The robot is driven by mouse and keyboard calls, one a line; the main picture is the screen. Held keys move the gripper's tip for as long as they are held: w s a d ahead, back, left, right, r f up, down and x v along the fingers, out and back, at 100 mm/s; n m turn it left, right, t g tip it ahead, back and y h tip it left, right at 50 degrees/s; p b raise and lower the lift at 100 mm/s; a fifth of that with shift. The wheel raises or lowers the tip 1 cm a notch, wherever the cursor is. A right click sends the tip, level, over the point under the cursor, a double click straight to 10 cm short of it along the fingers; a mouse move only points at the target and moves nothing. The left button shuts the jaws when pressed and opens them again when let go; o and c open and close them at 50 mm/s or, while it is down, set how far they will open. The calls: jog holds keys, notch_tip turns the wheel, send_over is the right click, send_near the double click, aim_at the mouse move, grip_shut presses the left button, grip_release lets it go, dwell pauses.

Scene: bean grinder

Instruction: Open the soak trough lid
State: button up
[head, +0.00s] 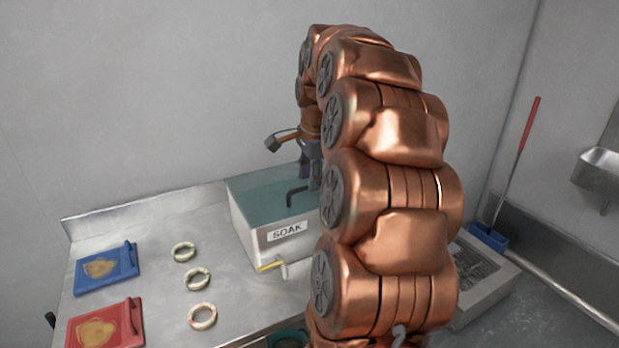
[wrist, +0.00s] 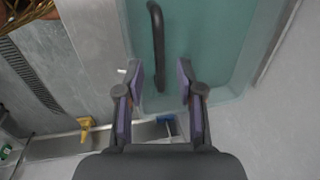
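The soak trough (head: 278,240) is a pale box labelled SOAK on the metal counter. Its teal see-through lid (head: 262,195) lies flat across the top, closed. A dark bar handle (head: 290,198) stands on the lid; it also shows in the wrist view (wrist: 157,40). My gripper (wrist: 160,78) is open and empty above the lid. The near end of the handle lies between the lines of the two fingers, in front of their tips. I cannot tell the height gap or any contact. In the head view my arm hides the trough's right side.
A blue board (head: 107,268) and a red board (head: 105,325) lie on the counter (head: 165,232) at left. A grated tray (head: 485,275) and a red-handled tool (head: 518,150) are at right.

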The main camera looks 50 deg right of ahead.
jog(key=shift+f, duration=0.55)
jog(key=shift+c, duration=0.2)
grip_shut()
